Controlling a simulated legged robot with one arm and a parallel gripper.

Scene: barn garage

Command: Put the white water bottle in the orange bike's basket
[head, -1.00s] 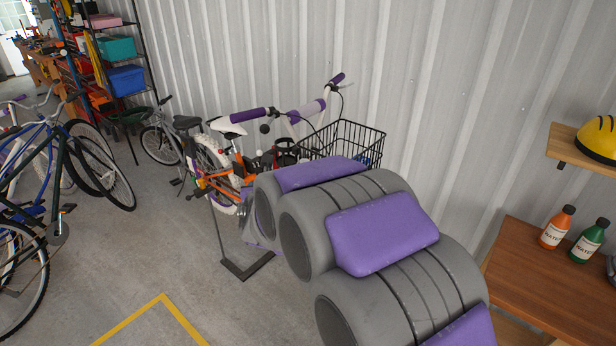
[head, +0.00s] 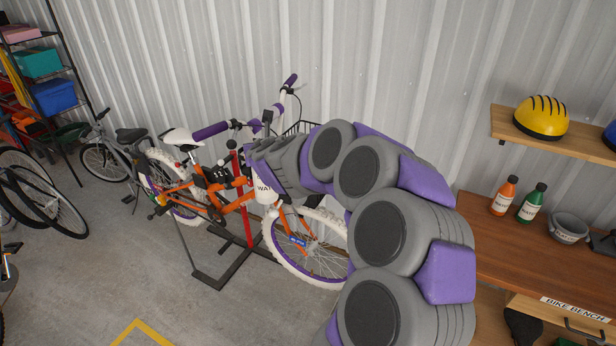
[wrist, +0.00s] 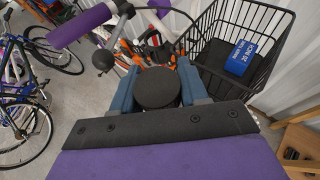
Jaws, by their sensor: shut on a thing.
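The white water bottle (head: 266,189) is in my gripper (wrist: 157,84), partly covered by it in the head view, where some black lettering shows. In the wrist view its round black cap (wrist: 158,90) sits between the two blue-grey jaws. The orange bike (head: 228,200) stands against the wall on a stand. Its black wire basket (head: 304,128) is mostly hidden behind my arm in the head view. In the wrist view the basket (wrist: 203,37) is open, to the right of the bottle and apart from it, with a blue "20 inch" label (wrist: 242,58) inside.
A wooden bike bench (head: 500,262) with an orange bottle (head: 504,197), a green bottle (head: 531,204) and a grey bowl (head: 568,228) is at the right. A yellow helmet (head: 541,118) sits on a shelf. Purple handlebar grips (wrist: 82,26) are near my gripper. Other bikes are left.

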